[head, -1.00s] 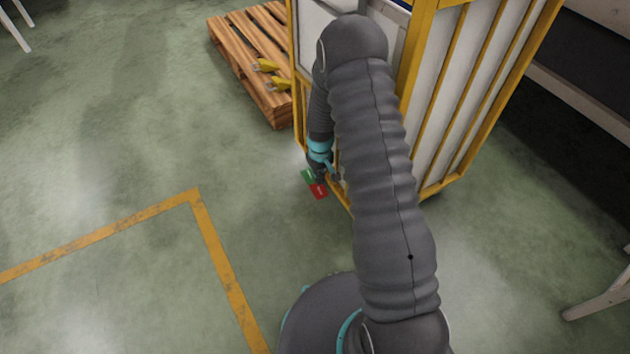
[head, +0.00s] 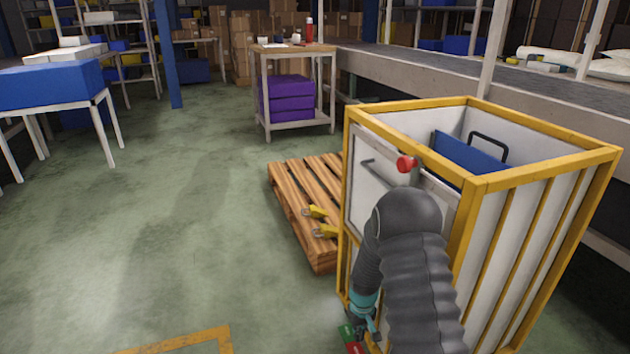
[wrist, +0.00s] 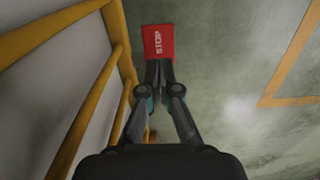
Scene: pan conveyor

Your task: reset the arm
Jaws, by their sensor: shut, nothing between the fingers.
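My gripper (head: 366,322) hangs low beside the front left side of the yellow-framed cart (head: 465,225), below my dark grey arm. In the wrist view my gripper (wrist: 160,78) has its fingers together and empty. A red block marked STOP (wrist: 158,43) shows just past the fingertips. I cannot tell whether they touch it. In the head view a green piece (head: 346,332) and a red piece (head: 354,347) show by the gripper, partly cut off by the lower edge.
The cart has white panels, a red knob (head: 406,163) and a blue item (head: 468,155) inside. A wooden pallet (head: 300,215) with yellow pieces lies to its left. A table (head: 295,50) holds purple bins (head: 285,100) behind. Green floor at the left is clear.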

